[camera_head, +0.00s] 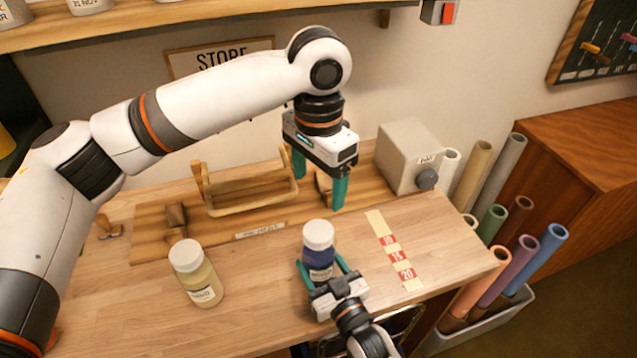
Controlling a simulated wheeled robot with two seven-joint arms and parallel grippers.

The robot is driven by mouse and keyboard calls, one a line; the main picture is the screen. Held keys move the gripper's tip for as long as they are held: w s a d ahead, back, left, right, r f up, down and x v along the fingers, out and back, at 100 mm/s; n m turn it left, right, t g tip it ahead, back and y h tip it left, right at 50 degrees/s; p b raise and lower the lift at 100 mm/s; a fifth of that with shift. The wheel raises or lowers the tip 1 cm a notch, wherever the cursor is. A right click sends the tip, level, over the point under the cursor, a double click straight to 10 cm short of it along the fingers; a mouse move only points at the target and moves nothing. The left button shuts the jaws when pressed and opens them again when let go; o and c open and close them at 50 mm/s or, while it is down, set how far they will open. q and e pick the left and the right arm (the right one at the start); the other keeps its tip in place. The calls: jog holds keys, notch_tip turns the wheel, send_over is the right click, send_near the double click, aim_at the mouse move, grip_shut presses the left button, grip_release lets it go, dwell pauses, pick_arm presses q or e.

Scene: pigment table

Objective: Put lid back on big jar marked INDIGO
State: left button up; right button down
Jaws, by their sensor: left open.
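A jar of dark blue pigment (319,258) stands upright on the table's front part. A white lid (319,234) sits on its top; whether it is fully tightened I cannot tell. The writing on its label is too small to read. My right gripper (323,266) comes in from the front, low, with one teal finger on each side of the blue jar, and looks shut on it. My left gripper (319,180) is open and empty, pointing down above the wooden board, behind and above the blue jar.
A cream-coloured jar (205,285) with a white lid stands to the left. A wooden rack (245,195) and a grey box with a knob (408,158) stand behind. A strip with red number marks (398,255) lies to the right. Coloured rolls (515,265) stand beyond the table's right edge.

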jog(key=shift+c, duration=1.3)
grip_release()
jog(key=shift+s, duration=0.1)
jog(key=shift+s+d+f, duration=0.1)
jog(key=shift+s+d, duration=0.1)
jog(key=shift+s, duration=0.1)
jog(key=b+v, duration=0.2)
jog(key=v, duration=0.9)
